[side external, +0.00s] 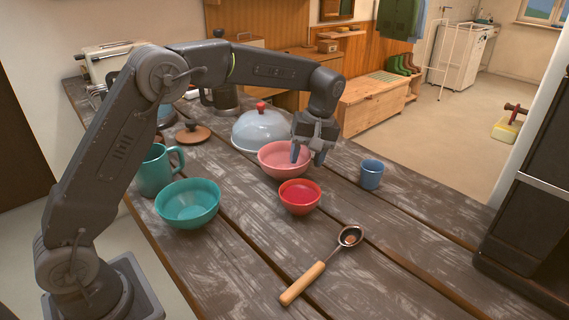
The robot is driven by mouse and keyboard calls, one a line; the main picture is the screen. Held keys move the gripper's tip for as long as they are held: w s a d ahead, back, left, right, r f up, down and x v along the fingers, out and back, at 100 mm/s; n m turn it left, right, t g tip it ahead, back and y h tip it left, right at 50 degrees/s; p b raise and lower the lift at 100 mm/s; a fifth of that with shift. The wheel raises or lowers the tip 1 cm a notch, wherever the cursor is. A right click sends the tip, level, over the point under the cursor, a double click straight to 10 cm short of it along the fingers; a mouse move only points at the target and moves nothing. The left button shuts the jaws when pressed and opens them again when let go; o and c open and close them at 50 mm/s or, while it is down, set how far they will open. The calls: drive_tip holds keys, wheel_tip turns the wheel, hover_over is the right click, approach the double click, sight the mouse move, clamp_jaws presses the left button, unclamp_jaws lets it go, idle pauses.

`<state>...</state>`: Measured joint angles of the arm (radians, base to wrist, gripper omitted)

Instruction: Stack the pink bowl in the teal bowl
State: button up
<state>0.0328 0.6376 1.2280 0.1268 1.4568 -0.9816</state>
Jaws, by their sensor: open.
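The pink bowl (270,160) stands upright on the wooden table, right of the middle of the picture. The teal bowl (188,205) stands upright and empty on the table to the left, nearer my base. My gripper (308,156) points down at the right side of the pink bowl, with its fingers open. Its fingertips are close to the bowl's right rim. I cannot tell whether they are on both sides of the wall or touching it.
A red bowl (300,197) stands just in front of the pink bowl. A domed lid (262,128) is behind it, a blue cup (371,174) to the right. A teal mug (156,171) stands behind the teal bowl. A wooden-handled scoop (322,266) lies in front.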

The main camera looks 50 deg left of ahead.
clamp_jaws()
idle(0.3)
